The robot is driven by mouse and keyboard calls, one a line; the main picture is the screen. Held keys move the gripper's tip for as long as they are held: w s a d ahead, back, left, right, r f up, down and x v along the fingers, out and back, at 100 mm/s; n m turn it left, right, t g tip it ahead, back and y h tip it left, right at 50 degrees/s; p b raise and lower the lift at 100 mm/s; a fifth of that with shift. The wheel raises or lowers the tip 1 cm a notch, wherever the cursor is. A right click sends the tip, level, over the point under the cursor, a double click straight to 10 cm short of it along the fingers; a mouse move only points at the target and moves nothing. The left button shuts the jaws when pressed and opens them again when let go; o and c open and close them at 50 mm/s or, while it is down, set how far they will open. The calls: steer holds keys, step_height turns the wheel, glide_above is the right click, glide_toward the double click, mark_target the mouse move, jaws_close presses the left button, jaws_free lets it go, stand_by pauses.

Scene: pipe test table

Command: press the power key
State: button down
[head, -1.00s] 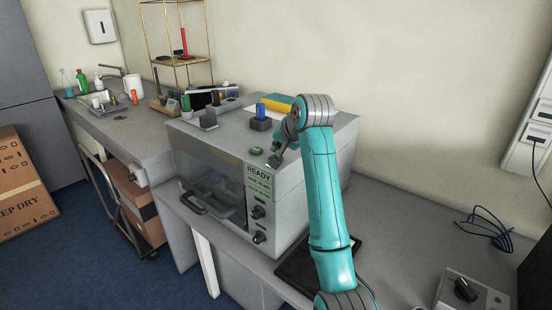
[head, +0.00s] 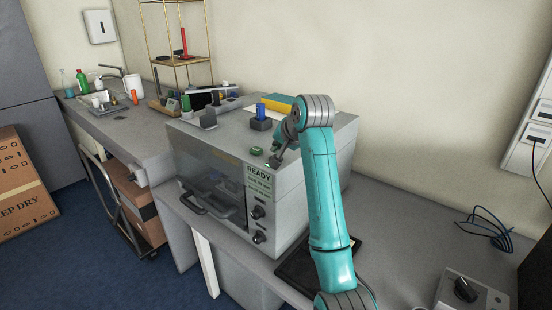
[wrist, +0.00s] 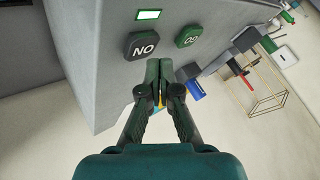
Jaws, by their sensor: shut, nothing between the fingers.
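The box-shaped machine (head: 205,155) stands on the bench with a READY sign (head: 258,183) on its front. In the wrist view, a dark key (wrist: 142,46) reads upside down as ON. Next to it is a green key (wrist: 189,36), apparently marked GO upside down. A small lit panel (wrist: 148,15) is beside the dark key. My gripper (wrist: 166,62) is shut and empty, its fingertips just beside the dark key in the picture. I cannot tell whether they touch it. In the head view, my gripper (head: 276,160) is over the machine's top, and the green key (head: 256,150) shows to its left.
A blue item in a dark holder (head: 260,112) and a yellow and blue box (head: 278,104) stand on the machine's far side. A dark tray (head: 300,266) lies on the bench at its right. A control box with a black knob (head: 466,290) is at the lower right.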

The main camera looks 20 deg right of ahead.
steer(key=shift+f, duration=0.15)
stand_by(0.3)
steer(key=shift+f, duration=0.3)
steer(key=shift+f, duration=0.45)
stand_by(0.9)
steer(key=shift+r, duration=0.9)
steer(key=shift+r, duration=2.5)
